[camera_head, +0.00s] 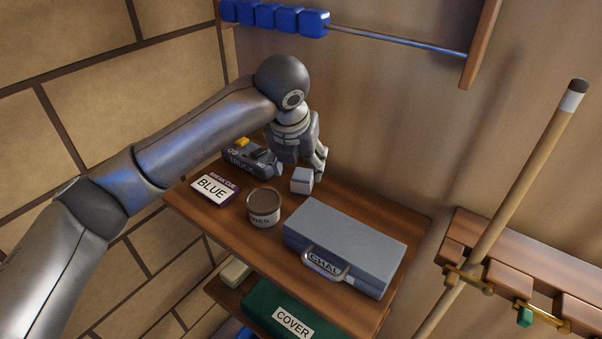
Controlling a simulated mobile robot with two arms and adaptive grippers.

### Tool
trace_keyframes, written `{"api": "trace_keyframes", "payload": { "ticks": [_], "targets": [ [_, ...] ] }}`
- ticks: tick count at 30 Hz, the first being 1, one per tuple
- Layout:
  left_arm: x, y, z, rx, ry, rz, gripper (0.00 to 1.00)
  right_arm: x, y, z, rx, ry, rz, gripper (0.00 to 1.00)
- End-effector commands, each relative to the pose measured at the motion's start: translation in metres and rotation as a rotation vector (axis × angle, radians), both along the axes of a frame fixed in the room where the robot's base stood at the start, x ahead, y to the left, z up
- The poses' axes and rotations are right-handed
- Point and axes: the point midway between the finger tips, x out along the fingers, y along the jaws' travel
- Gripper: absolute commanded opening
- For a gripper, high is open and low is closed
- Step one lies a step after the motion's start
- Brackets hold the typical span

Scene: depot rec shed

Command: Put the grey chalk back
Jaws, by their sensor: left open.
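A small light grey cube, which looks like the grey chalk (301,181), sits on the wooden shelf behind the grey-blue case. My left gripper (304,158) comes down from above, just behind and over the cube. It is open, with one finger showing at the right; the other is hard to make out. I cannot tell whether the fingers touch the cube. A grey-blue case (350,237) with a handle and a label starting "CHAL" lies closed on the shelf. My right gripper is not in view.
A round tin (264,205), a "BLUE" card (213,188) and a toy truck (252,158) stand left of the cube. A wall rack (545,262) at right holds a leaning cue (522,190) and a green piece (524,317). An abacus (400,40) hangs above. A green "COVER" box (262,303) lies below.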

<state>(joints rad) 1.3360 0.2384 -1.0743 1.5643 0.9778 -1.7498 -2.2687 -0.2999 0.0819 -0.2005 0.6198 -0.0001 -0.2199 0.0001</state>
Motion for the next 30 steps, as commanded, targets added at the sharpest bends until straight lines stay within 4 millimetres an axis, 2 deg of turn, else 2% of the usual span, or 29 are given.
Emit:
{"api": "trace_keyframes", "payload": {
  "ticks": [3, 9, 22, 25, 30],
  "targets": [
    [-0.009, 0.003, 0.023, 0.000, -0.003, 0.000, 0.60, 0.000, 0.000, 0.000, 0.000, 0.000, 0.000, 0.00],
    [-0.018, 0.005, 0.044, -0.001, -0.001, 0.002, 0.60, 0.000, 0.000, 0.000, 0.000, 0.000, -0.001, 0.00],
    [-0.020, 0.005, 0.050, 0.000, 0.001, 0.002, 0.60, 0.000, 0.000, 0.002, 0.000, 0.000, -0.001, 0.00],
    [-0.020, 0.005, 0.062, -0.001, 0.000, 0.002, 0.60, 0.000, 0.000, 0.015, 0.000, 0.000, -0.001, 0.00],
    [-0.020, 0.005, 0.094, -0.001, 0.001, 0.002, 0.60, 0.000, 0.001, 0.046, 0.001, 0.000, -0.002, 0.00]
  ]
}}
